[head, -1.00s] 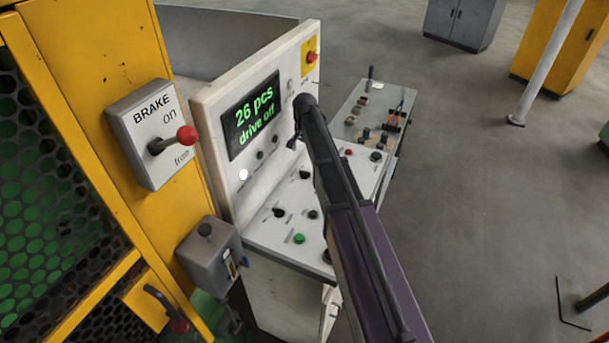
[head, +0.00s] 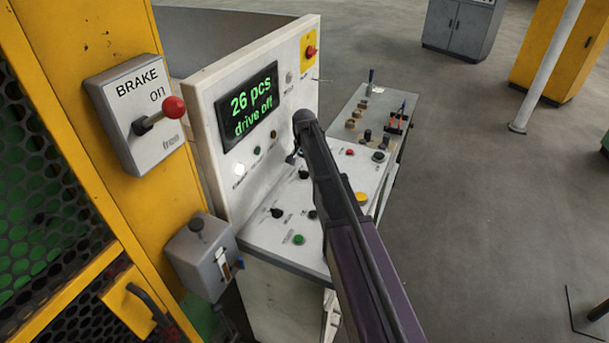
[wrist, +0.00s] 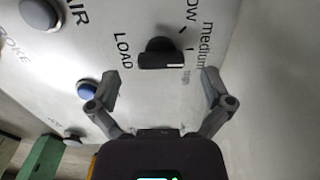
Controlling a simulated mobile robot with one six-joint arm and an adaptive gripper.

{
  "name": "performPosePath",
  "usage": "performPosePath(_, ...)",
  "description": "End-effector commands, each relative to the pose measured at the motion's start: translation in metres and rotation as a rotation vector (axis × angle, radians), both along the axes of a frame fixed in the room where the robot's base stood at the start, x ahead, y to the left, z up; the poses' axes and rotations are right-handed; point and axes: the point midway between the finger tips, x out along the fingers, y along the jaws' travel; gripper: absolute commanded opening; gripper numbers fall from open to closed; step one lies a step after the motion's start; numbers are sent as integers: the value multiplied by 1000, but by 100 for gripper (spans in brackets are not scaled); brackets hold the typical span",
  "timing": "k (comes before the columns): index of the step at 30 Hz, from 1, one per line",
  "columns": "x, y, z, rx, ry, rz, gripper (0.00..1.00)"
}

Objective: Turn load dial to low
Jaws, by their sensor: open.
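The load dial (wrist: 161,54) is a black knob with a bar grip, on a pale panel in the wrist view. "LOAD" is printed to its left, with "medium" and a partly cut-off "OW" at upper right. A small light mark sits near the right end of the bar, beside a small word that looks like "high". My gripper (wrist: 161,88) is open, its fingers spread on either side below the dial and apart from it. In the head view my gripper (head: 294,156) is small and partly hidden by my arm, near the control desk; I cannot pick out the dial there.
A blue button (wrist: 86,89) lies close to the left finger in the wrist view. The white console (head: 212,130) has a display reading "26 pcs drive off". A brake box (head: 150,100) with a red-knobbed lever stands left. Open floor (head: 460,180) lies right.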

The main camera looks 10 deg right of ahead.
Motion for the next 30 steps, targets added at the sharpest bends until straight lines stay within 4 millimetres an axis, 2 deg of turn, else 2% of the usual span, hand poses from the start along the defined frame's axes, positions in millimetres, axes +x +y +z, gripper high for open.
performPosePath(1, 0, 0, -7, 0, 0, 0, 100)
performPosePath(6, 0, 0, -13, 0, 0, 1, 100)
performPosePath(20, 0, 1, -15, 0, 0, 1, 100)
performPosePath(23, 0, 1, -15, 0, 0, 1, 76)
performPosePath(28, 0, 1, -15, 0, 0, 2, 26)
performPosePath(29, 0, 1, -15, 0, 0, 2, 18)
performPosePath(30, 0, 1, -15, -1, 1, 2, 18)
